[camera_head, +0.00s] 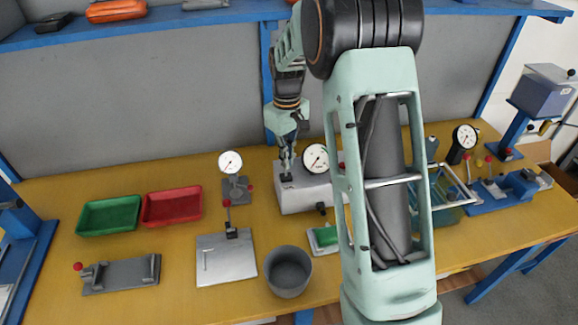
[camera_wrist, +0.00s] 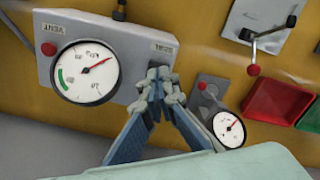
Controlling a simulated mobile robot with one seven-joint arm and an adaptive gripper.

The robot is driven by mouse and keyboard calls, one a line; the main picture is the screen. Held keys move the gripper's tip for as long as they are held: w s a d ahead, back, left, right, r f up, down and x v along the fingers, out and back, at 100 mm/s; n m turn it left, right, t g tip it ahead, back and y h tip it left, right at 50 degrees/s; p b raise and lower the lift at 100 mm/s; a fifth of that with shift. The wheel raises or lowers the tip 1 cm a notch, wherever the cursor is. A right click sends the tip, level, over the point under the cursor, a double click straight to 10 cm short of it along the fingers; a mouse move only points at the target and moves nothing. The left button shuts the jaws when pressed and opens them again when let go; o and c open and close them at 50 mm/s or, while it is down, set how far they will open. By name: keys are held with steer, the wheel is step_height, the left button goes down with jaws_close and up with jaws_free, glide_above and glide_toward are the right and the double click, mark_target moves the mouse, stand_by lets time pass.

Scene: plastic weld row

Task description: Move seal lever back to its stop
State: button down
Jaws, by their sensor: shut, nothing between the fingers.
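The grey gauge box (camera_head: 300,199) stands at the back middle of the bench; it also shows in the wrist view (camera_wrist: 104,32). Its face carries a round dial (camera_wrist: 90,72) and two small labels. One label (camera_wrist: 163,48), which seems to read SEAL, is right beside my fingertips. My gripper (camera_wrist: 160,78) is shut and empty, with its tips at this end of the box. In the head view my gripper (camera_head: 287,172) is over the box's left end. I cannot make out the seal lever; the fingers may hide it, and I cannot tell whether they touch it.
A small gauge stand (camera_head: 236,187) is left of the box. Red (camera_head: 172,206) and green (camera_head: 108,216) trays lie farther left. A metal plate with a red-knobbed lever (camera_head: 226,262) and a grey cup (camera_head: 288,271) are in front. My arm hides the bench's middle right.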

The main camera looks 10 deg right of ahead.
steer(key=shift+s, duration=0.65)
step_height(320, 180, up, 7)
steer(key=p, duration=0.4)
steer(key=shift+p, duration=0.3)
